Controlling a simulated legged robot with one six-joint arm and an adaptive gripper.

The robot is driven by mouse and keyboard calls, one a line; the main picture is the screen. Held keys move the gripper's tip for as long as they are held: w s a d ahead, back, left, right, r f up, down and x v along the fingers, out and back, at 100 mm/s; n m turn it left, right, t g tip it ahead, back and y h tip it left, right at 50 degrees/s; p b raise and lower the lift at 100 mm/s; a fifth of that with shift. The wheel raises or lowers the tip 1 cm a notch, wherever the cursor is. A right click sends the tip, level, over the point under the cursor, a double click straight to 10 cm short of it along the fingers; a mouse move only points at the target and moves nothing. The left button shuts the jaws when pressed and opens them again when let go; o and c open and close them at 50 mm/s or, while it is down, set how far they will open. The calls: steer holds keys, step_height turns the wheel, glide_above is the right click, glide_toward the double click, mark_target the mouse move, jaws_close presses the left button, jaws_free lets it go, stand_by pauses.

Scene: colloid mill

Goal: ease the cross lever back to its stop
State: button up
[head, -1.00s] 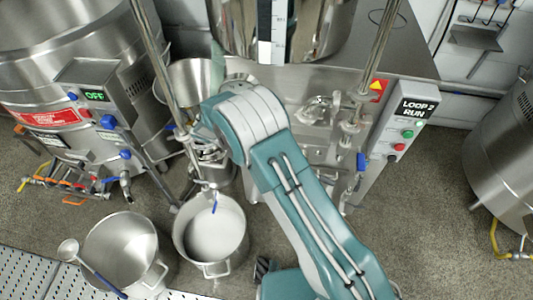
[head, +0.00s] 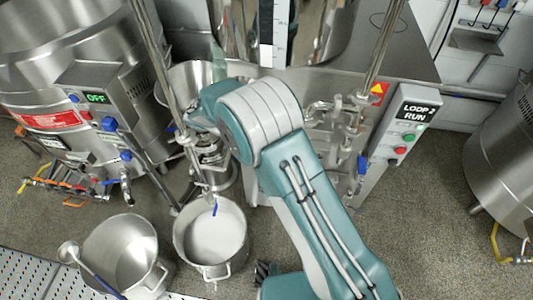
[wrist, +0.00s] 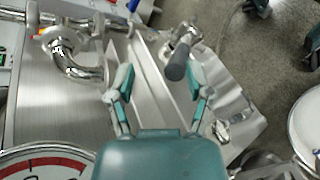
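In the wrist view a metal lever with a dark grey grip (wrist: 176,70) sticks out from a pipe fitting; it looks like the cross lever. My gripper (wrist: 159,82) is open, with teal and grey fingers spread apart. The grip's end appears between the fingertips, close to the right finger. I cannot tell whether they touch; the fingers are not closed on it. In the head view my arm hides the gripper and I cannot make out the lever.
A dial gauge (wrist: 48,165) with a red arc is at lower left of the wrist view, a curved steel pipe (wrist: 75,62) at upper left. In the head view stand a pot of white liquid (head: 240,240), an empty pot (head: 150,265) and a "LOOP 2 RUN" control box (head: 405,135).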

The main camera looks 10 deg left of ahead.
step_height(320, 180, up, 3)
steer(key=shift+a, duration=0.15)
